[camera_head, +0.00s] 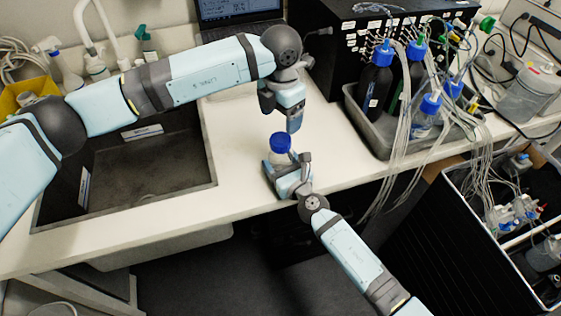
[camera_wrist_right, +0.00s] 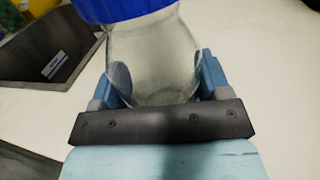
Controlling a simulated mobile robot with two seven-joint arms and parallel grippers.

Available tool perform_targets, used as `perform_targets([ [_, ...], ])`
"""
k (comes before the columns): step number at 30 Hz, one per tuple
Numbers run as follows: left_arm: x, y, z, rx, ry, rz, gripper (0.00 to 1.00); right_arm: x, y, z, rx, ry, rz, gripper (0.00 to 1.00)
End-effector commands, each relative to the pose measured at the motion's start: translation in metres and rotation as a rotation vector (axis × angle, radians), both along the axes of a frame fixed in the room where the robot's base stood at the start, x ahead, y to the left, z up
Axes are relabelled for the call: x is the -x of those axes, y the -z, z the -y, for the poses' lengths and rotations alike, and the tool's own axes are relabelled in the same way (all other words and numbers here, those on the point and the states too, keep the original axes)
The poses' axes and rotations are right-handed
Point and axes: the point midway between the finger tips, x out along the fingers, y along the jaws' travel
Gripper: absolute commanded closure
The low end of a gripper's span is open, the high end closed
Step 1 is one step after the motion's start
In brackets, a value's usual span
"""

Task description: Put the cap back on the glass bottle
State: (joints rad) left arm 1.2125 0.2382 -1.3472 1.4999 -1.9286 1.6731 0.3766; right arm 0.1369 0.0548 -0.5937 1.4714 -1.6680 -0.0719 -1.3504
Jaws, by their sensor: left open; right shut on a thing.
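The glass bottle (camera_wrist_right: 150,60) is clear and stands upright on the white bench. My right gripper (camera_wrist_right: 155,88) is shut around its body; the gripper also shows in the head view (camera_head: 280,168). The blue cap (camera_head: 280,142) sits at the top of the bottle, and its lower edge shows in the wrist view (camera_wrist_right: 120,8). Whether it is fully screwed down cannot be seen. My left gripper (camera_head: 294,122) points down above the cap, a little to its right, open and apart from it.
A sink (camera_head: 145,170) lies to the left in the bench (camera_head: 240,150). A grey tray (camera_head: 365,125) with dark blue-capped bottles and many tubes stands to the right. A laptop (camera_head: 238,12) and a black box (camera_head: 330,50) stand behind. The bench's front edge is close to my right gripper.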

Motion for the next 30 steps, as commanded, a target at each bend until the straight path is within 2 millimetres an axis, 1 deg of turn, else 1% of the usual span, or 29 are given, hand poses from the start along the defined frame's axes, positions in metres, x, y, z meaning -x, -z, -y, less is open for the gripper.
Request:
perform_targets([
  [6, -0.001, -0.001, 0.0, -0.001, -0.235, 0.002, 0.23, 0.0, 0.0, 0.0, 0.0, 0.0, 0.0, 0.96],
  [11, -0.001, -0.001, -0.001, -0.001, -0.346, 0.002, 0.23, 0.0, 0.0, 0.0, 0.0, 0.0, 0.0, 0.96],
  [20, 0.0, 0.0, 0.0, -0.001, -0.358, 0.0, 0.23, 0.0, 0.0, 0.0, 0.0, 0.0, 0.0, 0.96],
  [23, 0.0, 0.003, 0.0, -0.002, -0.357, 0.0, 0.23, 0.0, 0.0, 0.0, 0.0, 0.0, 0.0, 0.96],
  [26, 0.0, 0.013, 0.0, -0.002, -0.357, -0.002, 0.23, 0.0, 0.0, 0.0, 0.0, 0.0, 0.0, 0.96],
  [30, 0.0, 0.035, 0.0, -0.002, -0.358, -0.002, 0.23, 0.0, 0.0, 0.0, 0.0, 0.0, 0.0, 0.96],
])
